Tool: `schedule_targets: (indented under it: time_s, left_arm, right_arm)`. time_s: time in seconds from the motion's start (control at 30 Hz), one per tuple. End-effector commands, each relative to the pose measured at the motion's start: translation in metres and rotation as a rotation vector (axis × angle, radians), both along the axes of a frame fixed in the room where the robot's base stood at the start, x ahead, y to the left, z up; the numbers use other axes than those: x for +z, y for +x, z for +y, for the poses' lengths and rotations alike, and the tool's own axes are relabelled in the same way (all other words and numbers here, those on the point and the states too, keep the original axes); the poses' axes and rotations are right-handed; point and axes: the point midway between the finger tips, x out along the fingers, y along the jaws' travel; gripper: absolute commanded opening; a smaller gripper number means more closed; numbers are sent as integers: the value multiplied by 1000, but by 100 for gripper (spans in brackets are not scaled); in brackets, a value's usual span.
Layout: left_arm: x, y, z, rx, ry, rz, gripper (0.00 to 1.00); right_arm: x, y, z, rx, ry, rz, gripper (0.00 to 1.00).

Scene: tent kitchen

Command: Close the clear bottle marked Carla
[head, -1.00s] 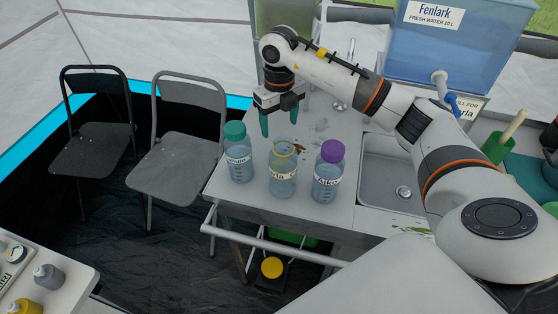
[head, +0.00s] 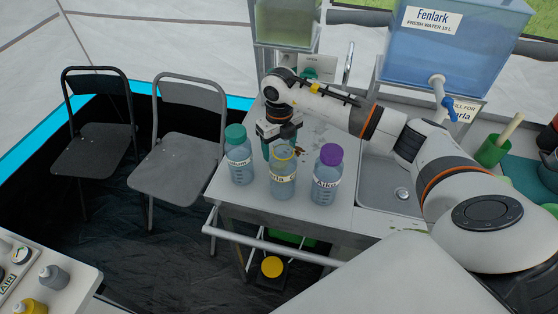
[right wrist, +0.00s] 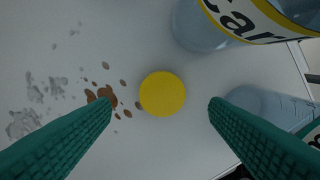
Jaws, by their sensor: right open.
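The clear Carla bottle (head: 283,187) stands upright at the counter's front, between two capped bottles. Its yellow-rimmed mouth looks open, with no lid on it. Its label also shows at the upper right of the right wrist view (right wrist: 245,20). A round yellow cap (right wrist: 162,94) lies on the counter near that bottle; I cannot make it out in the head view. My right gripper (head: 274,148) points down just behind the Carla bottle, which partly hides it. Its green fingers are open, one on either side of the cap and apart from it. My left gripper is not in view.
A green-capped bottle (head: 239,160) stands left of Carla, and a purple-capped Aiko bottle (head: 326,180) stands right. Brown and grey spots mark the counter (head: 225,190). A sink (head: 388,184) lies to the right. A yellow disc (head: 272,267) sits on something black below the counter.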

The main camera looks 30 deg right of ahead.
Motion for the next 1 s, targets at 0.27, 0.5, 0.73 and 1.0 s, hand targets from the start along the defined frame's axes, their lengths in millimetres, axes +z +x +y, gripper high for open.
schedule_targets:
  time_s: [0.27,0.5,0.73,1.0]
  left_arm:
    - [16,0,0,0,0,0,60]
    - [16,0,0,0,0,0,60]
    - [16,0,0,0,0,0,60]
    - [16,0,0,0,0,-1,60]
  right_arm:
    - [-39,-6,2,-1,1,4,70]
    - [-45,-6,2,1,1,0,70]
    - [-45,-6,2,1,1,0,63]
    - [-45,-6,2,1,1,1,23]
